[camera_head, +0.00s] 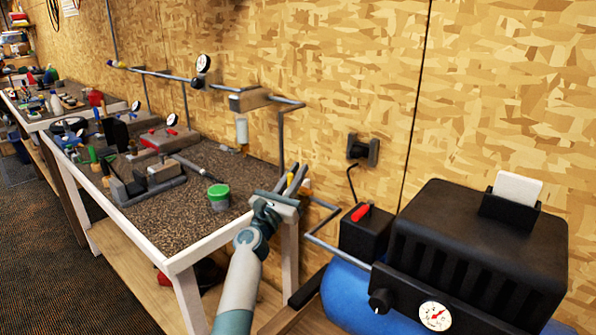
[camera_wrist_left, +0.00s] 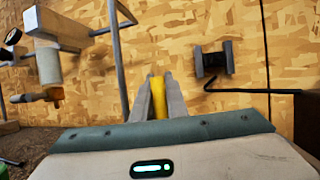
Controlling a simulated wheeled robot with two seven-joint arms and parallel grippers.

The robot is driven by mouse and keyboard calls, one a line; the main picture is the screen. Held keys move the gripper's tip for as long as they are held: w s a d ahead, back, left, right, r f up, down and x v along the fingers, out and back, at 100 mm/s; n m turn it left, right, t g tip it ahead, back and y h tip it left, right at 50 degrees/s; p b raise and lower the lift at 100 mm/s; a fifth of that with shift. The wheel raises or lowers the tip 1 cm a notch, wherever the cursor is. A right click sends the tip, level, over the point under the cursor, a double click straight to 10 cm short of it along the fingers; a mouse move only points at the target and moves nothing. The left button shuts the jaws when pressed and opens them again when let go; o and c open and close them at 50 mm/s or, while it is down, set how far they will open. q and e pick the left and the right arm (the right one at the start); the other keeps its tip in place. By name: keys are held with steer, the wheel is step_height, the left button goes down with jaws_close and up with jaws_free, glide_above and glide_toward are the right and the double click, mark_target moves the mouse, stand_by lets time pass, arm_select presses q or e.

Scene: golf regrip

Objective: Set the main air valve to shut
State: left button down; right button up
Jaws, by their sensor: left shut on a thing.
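The main air valve's yellow lever (camera_wrist_left: 159,104) stands between the fingers of my left gripper in the left wrist view. The lever looks roughly in line with the fingers. The valve body is hidden behind the gripper. My right gripper is not in view.
A black and blue compressor (camera_head: 480,245) with a red-levered box (camera_head: 365,225) stands at right. A workbench (camera_head: 190,225) with a green-lidded jar (camera_head: 218,196) lies left of my arm. Grey air pipe (camera_head: 281,135) runs along the wall. A wall socket (camera_head: 363,150) is above right.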

arm_select(q)
steer(key=shift+f, duration=0.1)
steer(key=c, duration=1.7)
jaws_free()
steer(key=shift+c, duration=0.2)
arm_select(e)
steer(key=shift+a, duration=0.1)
arm_select(q)
steer(key=shift+s+a, duration=0.1)
steer(key=shift+s+a+f, duration=0.25)
steer(key=shift+s, duration=0.25)
steer(key=v, duration=1.6)
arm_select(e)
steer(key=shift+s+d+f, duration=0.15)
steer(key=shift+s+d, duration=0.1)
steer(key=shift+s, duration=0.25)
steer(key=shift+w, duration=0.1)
